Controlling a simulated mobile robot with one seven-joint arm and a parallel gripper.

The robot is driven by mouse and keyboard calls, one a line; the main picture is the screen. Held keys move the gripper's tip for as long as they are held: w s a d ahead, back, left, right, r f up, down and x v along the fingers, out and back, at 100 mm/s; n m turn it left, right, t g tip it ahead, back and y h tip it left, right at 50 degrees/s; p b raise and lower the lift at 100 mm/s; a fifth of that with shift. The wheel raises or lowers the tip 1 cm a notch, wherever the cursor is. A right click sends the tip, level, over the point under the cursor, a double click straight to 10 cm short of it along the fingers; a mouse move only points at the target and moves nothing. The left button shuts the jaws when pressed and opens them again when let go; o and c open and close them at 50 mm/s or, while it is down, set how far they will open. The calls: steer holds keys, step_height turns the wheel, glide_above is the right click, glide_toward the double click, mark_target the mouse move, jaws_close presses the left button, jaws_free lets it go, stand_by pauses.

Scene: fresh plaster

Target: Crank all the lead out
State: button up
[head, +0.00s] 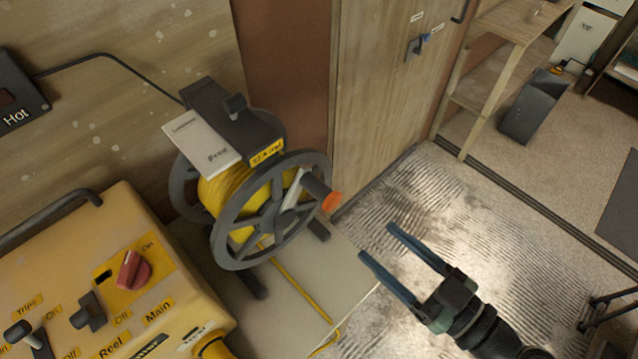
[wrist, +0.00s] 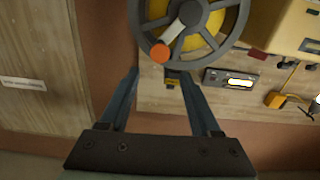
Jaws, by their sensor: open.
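The cable reel (head: 262,205) stands on a light bench top beside the wall. Yellow lead (head: 215,192) is wound on its drum, and a length of lead (head: 300,288) runs off across the bench top. The crank handle (head: 321,193) has an orange end and sits on the reel's near right face. In the wrist view the orange crank knob (wrist: 160,54) shows just above and between my finger tips. My gripper (head: 376,242) is open and empty, to the right of and below the crank, apart from it.
A yellow control box (head: 120,270) with a red knob and switches stands at the lower left. A labelled card (head: 202,143) sits on the reel's top. A wooden door (head: 385,90) is behind, and a wooden stand (head: 490,60) is at the back right.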

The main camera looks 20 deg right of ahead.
mark_target(335, 203)
steer(key=p+x, duration=0.4)
steer(key=x, duration=0.7)
steer(key=shift+r+p, duration=0.1)
steer(key=shift+p, duration=0.25)
steer(key=shift+w+a, duration=0.2)
steer(key=shift+w, duration=0.4)
jaws_close()
